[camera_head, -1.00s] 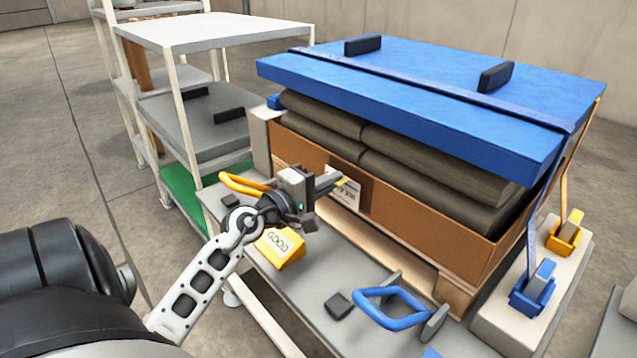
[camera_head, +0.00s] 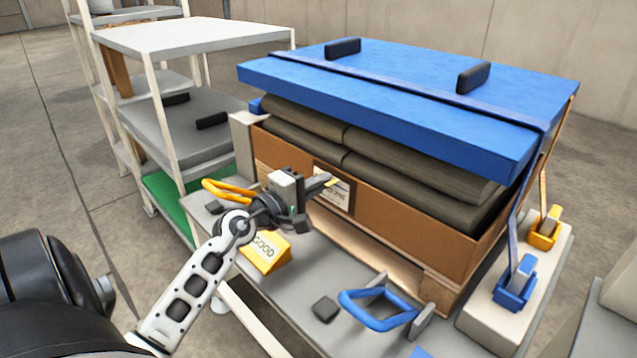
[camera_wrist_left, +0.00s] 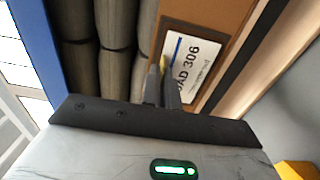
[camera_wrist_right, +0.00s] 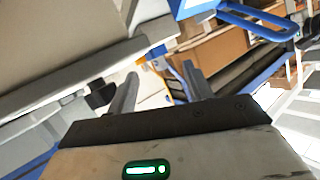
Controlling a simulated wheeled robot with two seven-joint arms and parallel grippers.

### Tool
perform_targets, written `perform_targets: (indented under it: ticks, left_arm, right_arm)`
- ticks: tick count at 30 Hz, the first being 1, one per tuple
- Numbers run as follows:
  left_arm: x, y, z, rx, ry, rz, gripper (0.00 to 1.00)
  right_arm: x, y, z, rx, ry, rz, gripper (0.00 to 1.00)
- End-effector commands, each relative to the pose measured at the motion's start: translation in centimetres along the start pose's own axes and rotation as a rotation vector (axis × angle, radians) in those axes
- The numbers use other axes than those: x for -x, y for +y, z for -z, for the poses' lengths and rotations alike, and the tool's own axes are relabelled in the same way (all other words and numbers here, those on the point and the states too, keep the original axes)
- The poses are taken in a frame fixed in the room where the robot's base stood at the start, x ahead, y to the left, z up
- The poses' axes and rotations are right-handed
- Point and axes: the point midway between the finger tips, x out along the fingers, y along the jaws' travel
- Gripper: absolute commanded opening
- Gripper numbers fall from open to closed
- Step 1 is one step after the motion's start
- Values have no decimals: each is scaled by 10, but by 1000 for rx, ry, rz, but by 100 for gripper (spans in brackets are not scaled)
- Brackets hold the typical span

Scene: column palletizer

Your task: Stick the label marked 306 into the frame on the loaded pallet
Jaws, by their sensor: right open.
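The white label marked 306 (camera_wrist_left: 190,68) shows in the left wrist view, inside the dark frame (camera_wrist_left: 168,40) on the brown side of the loaded pallet (camera_head: 395,218). In the head view the label (camera_head: 334,191) also sits within the dark border. Whether it lies flat against the backing is unclear. My left gripper (camera_head: 328,183) is at the label's upper edge. Its fingers (camera_wrist_left: 162,82) are close together with a small yellow tab between their tips. My right gripper (camera_wrist_right: 158,88) is open and empty, away from the label; it is outside the head view.
The pallet carries dark sacks (camera_head: 415,165) under a blue lid (camera_head: 410,95) with straps. A grey bench in front holds a yellow GOOD block (camera_head: 265,252), a yellow handle (camera_head: 228,190) and a blue handle (camera_head: 375,310). A shelf rack (camera_head: 185,35) stands left.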

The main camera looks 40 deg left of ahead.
Motion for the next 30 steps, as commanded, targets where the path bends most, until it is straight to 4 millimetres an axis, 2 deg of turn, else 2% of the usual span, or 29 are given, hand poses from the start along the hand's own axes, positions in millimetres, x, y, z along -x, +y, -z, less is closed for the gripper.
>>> perform_targets:
  ticks: [30]
  left_arm:
    - [-7,0,0,-1,0,0,0]
  right_arm:
    - [1,-1,-1,-3,-4,0,51]
